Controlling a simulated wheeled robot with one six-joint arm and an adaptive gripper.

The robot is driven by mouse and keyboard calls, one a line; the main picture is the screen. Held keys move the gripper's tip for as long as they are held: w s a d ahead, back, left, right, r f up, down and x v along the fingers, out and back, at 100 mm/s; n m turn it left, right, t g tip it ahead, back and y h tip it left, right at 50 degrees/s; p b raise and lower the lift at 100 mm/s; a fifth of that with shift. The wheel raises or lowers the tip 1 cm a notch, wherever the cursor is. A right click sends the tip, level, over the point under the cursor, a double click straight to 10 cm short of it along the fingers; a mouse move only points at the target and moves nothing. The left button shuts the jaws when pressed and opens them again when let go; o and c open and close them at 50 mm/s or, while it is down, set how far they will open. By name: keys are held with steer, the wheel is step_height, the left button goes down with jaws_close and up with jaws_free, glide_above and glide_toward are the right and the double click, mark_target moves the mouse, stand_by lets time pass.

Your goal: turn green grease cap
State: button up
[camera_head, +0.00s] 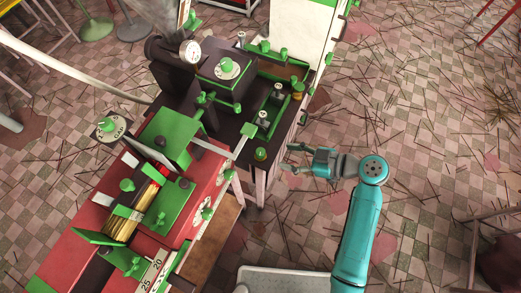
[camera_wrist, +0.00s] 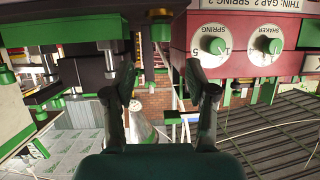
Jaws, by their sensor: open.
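A small round green cap (camera_head: 260,154) with a brass-coloured base sits at the near right corner of the dark machine bench (camera_head: 228,150). It seems to be the grease cap, though no label shows on it. A green knob-like piece with brass beside it also shows at the top middle of the wrist view (camera_wrist: 161,31), between my fingers in the picture. My gripper (camera_head: 292,158) is open and empty, to the right of the cap and apart from it, with its fingers pointing left. Both spread fingers also show in the wrist view (camera_wrist: 158,68).
A red machine (camera_head: 207,166) with green panels and dials stands left of the bench. In the upside-down wrist view, its spring dial (camera_wrist: 213,43) and shaker dial (camera_wrist: 266,45) show at right. Several green-topped fittings stand farther back. The tiled floor (camera_head: 420,120) at right holds scattered sticks.

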mark_target(264, 153)
steer(key=x, duration=1)
steer(key=shift+a+f, duration=0.15)
jaws_close()
